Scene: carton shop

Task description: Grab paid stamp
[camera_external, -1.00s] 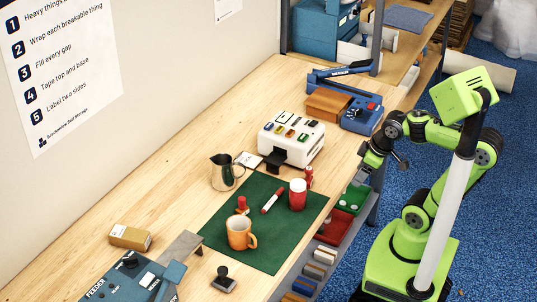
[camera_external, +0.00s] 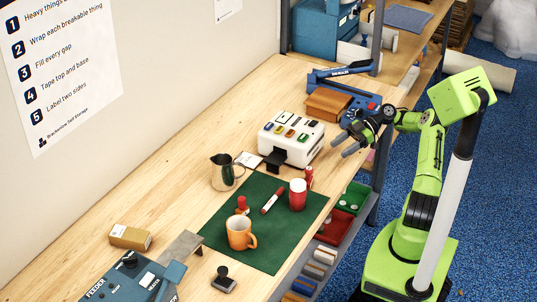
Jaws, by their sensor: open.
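My gripper (camera_external: 340,147) is open and empty. It is above the right edge of the bench, just right of the white label machine, with its fingers pointing left. Several stamp-like things stand on the bench: a small red one (camera_external: 242,205) behind the orange mug, another red one (camera_external: 309,176) at the mat's right edge beside a red jar, and a black-handled one (camera_external: 223,280) in front of the mat. No lettering on them is readable, so I cannot tell which is the paid stamp. My gripper touches none of them.
The green mat (camera_external: 262,240) holds an orange mug (camera_external: 239,233), a red marker (camera_external: 272,200) and a red jar with white top (camera_external: 297,194). A metal jug (camera_external: 225,172) stands behind it. The white machine (camera_external: 291,140) and blue device (camera_external: 360,115) flank my gripper.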

